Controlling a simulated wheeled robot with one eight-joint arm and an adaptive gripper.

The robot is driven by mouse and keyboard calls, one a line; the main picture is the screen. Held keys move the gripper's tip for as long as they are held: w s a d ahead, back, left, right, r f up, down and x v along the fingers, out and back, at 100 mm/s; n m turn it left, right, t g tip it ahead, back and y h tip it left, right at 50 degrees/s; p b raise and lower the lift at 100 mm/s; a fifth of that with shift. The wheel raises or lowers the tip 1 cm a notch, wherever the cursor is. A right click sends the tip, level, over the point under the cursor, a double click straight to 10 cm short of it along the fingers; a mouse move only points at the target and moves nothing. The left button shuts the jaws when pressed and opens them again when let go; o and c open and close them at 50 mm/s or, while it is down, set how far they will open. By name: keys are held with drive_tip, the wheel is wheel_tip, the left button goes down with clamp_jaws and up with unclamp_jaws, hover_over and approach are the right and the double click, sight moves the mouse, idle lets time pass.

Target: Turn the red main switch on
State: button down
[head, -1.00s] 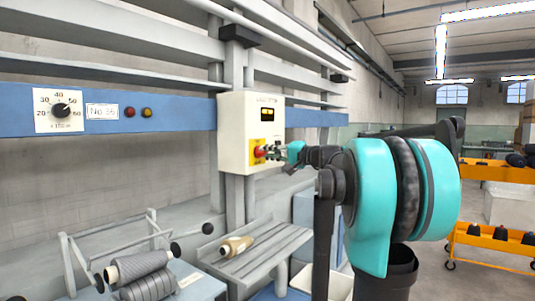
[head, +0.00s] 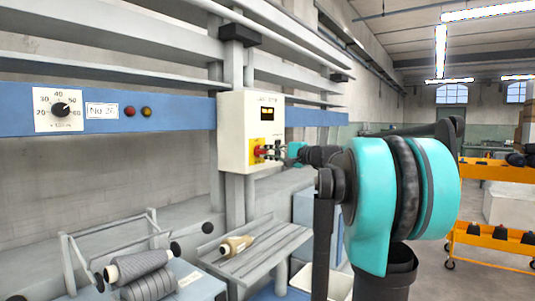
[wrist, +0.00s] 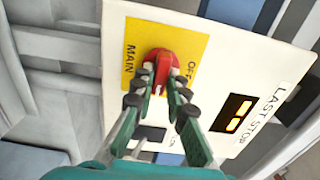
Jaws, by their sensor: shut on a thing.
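The red main switch (wrist: 170,68) sits on a yellow plate (wrist: 137,52) marked MAIN and OFF, on a pale control box. In the wrist view my gripper (wrist: 160,90) has its two fingers on either side of the switch's red handle, shut on it. The fingertips hide part of the handle and plate. In the head view my gripper (head: 271,150) reaches the red switch (head: 259,151) from the right, and the switch is small and partly covered.
The control box (head: 238,130) has a lit orange display (head: 267,113) labelled LAST STOP. A blue rail (head: 190,115) carries a dial (head: 60,109) and two small lamps. Yarn cones (head: 145,265) lie below on the left. Orange carts (head: 490,240) stand right.

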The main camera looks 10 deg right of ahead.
drive_tip(key=c, duration=1.5)
unclamp_jaws()
drive_tip(key=shift+c, duration=0.2)
drive_tip(key=shift+d, duration=0.1)
drive_tip(key=v, duration=1.2)
